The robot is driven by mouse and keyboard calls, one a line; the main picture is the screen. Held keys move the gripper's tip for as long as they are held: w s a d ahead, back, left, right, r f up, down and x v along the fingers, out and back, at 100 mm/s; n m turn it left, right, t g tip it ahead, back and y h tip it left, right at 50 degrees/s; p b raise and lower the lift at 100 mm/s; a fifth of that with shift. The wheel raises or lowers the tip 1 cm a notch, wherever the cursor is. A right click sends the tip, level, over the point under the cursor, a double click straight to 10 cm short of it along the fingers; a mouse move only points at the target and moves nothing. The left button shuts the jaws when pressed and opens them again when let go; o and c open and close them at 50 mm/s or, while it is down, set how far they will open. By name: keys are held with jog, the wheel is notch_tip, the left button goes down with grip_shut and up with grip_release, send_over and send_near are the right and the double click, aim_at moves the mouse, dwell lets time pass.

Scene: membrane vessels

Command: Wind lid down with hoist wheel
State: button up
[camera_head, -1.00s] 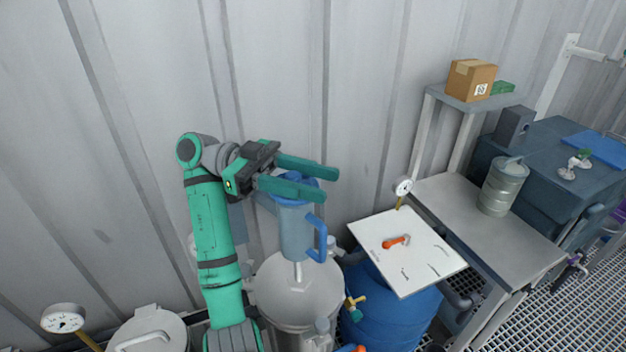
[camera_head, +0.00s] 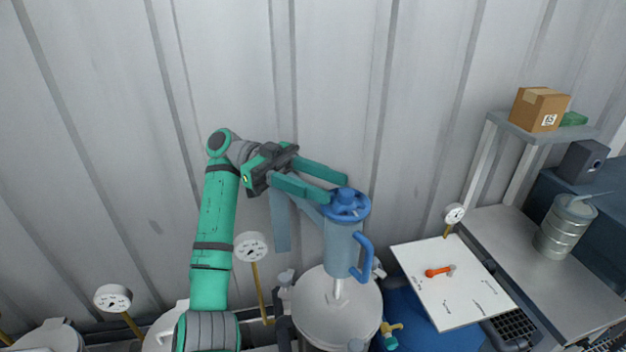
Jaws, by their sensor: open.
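The blue hoist wheel (camera_head: 346,203) sits on top of a blue-grey hoist body (camera_head: 342,250) with a loop handle on its right side. Below it a short rod reaches down to a round grey lid (camera_head: 337,299) on a vessel. My gripper (camera_head: 339,188) is open, its two green fingers pointing right. The near fingertip is at the left edge of the wheel in the picture, and the far fingertip is behind it. I cannot tell whether either finger touches the wheel. The lower part of the vessel is out of view.
A white board (camera_head: 452,290) with an orange-handled tool (camera_head: 439,271) lies over a blue drum right of the vessel. Dial gauges (camera_head: 251,247) stand to the left. A metal table (camera_head: 540,262) with a canister (camera_head: 566,226) is at right. The corrugated wall is close behind.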

jog(key=shift+v, duration=1.05)
